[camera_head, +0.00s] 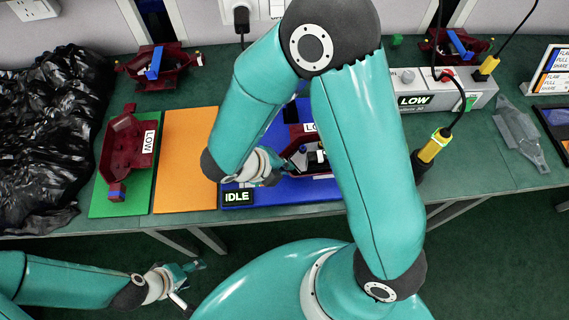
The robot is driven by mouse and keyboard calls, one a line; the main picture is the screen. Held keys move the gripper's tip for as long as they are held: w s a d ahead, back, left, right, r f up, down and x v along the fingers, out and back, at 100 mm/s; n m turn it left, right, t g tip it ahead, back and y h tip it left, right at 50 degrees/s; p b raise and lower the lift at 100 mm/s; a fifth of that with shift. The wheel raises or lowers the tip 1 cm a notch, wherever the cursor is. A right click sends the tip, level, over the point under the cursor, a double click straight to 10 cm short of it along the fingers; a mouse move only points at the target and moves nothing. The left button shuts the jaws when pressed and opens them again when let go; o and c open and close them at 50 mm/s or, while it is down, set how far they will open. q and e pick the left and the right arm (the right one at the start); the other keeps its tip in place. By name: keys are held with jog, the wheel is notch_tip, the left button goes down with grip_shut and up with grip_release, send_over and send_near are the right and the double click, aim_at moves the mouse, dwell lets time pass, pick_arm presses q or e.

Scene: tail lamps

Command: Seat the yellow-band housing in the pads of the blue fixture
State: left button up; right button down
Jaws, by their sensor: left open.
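The blue fixture (240,137) lies on the table, with an IDLE sign (237,197) at its front edge. A dark red housing (322,170) is in or over the fixture, largely hidden by my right arm; I cannot tell if it rests in the pads. No yellow band can be made out on it. My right gripper (280,163) is at its left side, and whether it grips is unclear. Another dark red housing (125,150) lies on the green mat (100,207). My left gripper (194,268) is open and empty, low in front of the table.
Red holders with blue parts stand back left (160,68) and back right (455,47). An orange mat (185,150) is bare. A grey box with a LOW display (450,92) and a yellow-black cabled tool (432,148) stand at right. Black plastic (45,140) covers the left end.

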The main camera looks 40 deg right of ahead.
jog(key=shift+f, duration=0.5)
dwell(0.3)
jog(key=c, duration=1.2)
grip_release()
jog(key=shift+c, duration=0.2)
jog(key=v, duration=1.2)
jog(key=shift+f, duration=0.1)
